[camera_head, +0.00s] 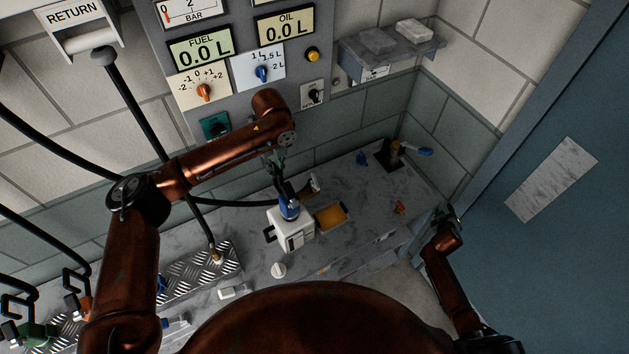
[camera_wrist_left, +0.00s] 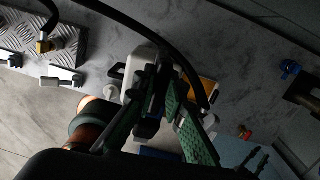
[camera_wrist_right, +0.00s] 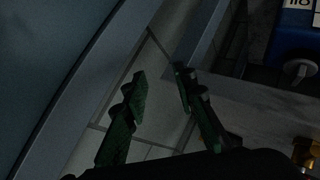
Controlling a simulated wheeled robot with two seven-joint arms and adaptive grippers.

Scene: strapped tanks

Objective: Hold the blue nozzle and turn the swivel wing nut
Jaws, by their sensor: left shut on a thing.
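The blue nozzle (camera_head: 289,206) stands at the top of a white canister (camera_head: 295,232) on the grey marble counter. A black hose (camera_head: 236,203) runs to it from the left. My left gripper (camera_head: 278,168) comes from above and is shut on the nozzle. In the left wrist view its green fingers (camera_wrist_left: 163,105) cover most of the nozzle. My right gripper (camera_head: 447,217) is off the counter's right end, well away from the nozzle. In the right wrist view its fingers (camera_wrist_right: 160,85) are apart, with nothing between them. I cannot make out the swivel wing nut.
A yellow-orange tray (camera_head: 331,217) lies right of the canister. A tread-plate block (camera_head: 205,272) stands left. A gauge panel (camera_head: 240,75) rises behind. A blue door (camera_head: 560,220) is at right.

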